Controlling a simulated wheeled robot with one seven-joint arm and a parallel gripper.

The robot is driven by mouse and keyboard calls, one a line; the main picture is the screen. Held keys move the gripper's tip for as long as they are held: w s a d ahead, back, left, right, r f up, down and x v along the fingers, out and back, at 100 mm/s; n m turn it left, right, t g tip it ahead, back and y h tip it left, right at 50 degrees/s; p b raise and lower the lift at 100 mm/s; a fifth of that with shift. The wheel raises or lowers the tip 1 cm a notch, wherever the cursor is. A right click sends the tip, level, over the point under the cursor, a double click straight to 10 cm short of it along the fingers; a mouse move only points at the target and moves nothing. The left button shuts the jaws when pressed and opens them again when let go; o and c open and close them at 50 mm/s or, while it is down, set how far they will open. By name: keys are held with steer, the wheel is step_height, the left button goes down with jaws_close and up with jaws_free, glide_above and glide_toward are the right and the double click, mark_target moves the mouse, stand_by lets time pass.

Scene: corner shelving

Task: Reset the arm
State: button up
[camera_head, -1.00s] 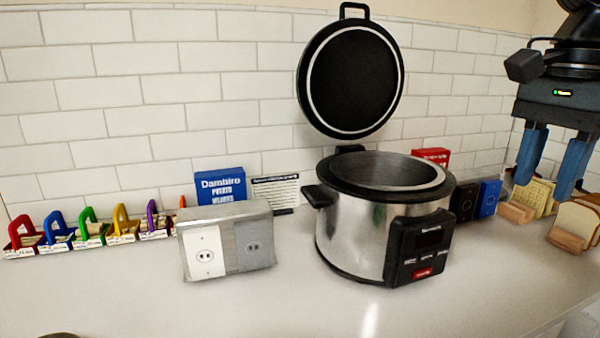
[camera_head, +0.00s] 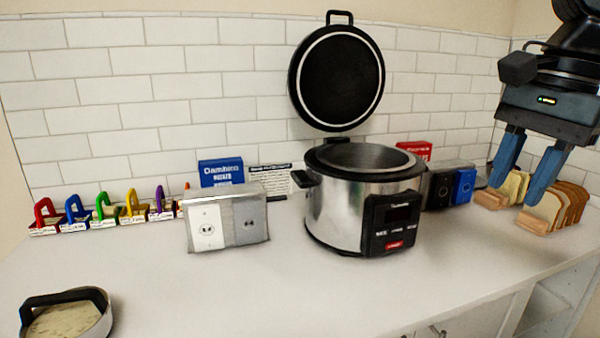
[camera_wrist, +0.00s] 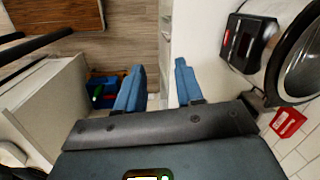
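My gripper (camera_head: 523,178) is at the upper right in the head view, raised in front of the bread at the counter's right end. Its two blue fingers point down and stand apart, with nothing between them. In the wrist view, my gripper (camera_wrist: 158,85) also shows open and empty, with the floor and the counter edge beyond the fingers. My dark arm links show above it in the head view.
A steel cooker (camera_head: 345,205) with its lid (camera_head: 337,78) raised stands mid-counter. An outlet box (camera_head: 226,218), a blue box (camera_head: 220,172), coloured clips (camera_head: 105,207) and sliced bread (camera_head: 560,205) stand along the wall. A round lidded dish (camera_head: 66,315) is front left.

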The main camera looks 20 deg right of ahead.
steer(key=w+a+f+n+t+y, duration=0.1)
steer(key=w+a+n+t+y, duration=0.3)
steer(key=a, duration=0.5)
steer(key=w+a+f+n+t+y, duration=0.1)
steer(key=w+a+t+y, duration=0.3)
steer(key=w+a+y, duration=0.45)
steer(key=s+a+f+m+t+h, duration=0.2)
steer(key=a+f+t+h, duration=0.2)
steer(key=f+t, duration=0.25)
steer(key=s+d+f+h, duration=0.1)
steer(key=s+f+h, duration=0.8)
steer(key=s+f, duration=0.9)
steer(key=s+d+n, duration=0.2)
steer(key=s+n, duration=0.4)
steer(key=s, duration=0.4)
steer(key=s+d+n+g, duration=0.1)
steer(key=s+d+n, duration=0.1)
steer(key=s+n, duration=0.4)
steer(key=s+f, duration=0.1)
steer(key=s, duration=0.3)
steer(key=shift+s+d+n+h, duration=0.35)
steer(key=shift+d+n, duration=0.05)
